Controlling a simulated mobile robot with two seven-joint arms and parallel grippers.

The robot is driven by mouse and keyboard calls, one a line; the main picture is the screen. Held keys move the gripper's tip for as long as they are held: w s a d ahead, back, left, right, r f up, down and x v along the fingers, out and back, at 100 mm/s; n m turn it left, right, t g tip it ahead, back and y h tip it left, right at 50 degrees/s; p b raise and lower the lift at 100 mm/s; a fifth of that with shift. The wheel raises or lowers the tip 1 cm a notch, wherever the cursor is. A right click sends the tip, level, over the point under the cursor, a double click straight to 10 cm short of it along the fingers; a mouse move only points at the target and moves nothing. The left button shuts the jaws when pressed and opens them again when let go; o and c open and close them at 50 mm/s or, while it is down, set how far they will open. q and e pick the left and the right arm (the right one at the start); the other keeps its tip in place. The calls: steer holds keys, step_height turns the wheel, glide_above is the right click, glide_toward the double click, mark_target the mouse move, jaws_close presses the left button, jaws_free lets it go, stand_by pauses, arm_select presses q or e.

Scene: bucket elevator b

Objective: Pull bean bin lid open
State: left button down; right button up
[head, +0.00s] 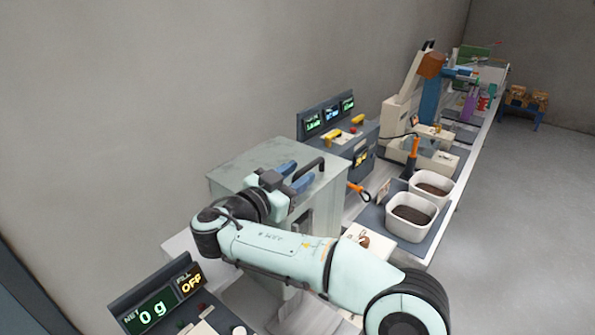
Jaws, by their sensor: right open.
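The bean bin is a grey-green box (235,166) with a flat lid (265,152) on top, and the lid looks closed. A dark bar handle (311,166) stands at the lid's right side. My right gripper (295,176) reaches over the lid from the front, its blue fingertips apart and close to the handle. I cannot tell whether the fingers touch the handle or stand around it. My right wrist and forearm hide the bin's front left part. My left gripper is not in view.
A scale display (152,310) reading 0 g stands at the front left. Behind the bin is a control panel (340,115) with screens. Two white tubs of dark contents (408,229) stand on a mat to the right. An orange-handled tool (358,190) lies beside the bin.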

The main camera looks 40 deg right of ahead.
steer(key=shift+w+d, duration=0.1)
steer(key=shift+d, duration=0.25)
jaws_close()
steer(key=shift+r, duration=0.15)
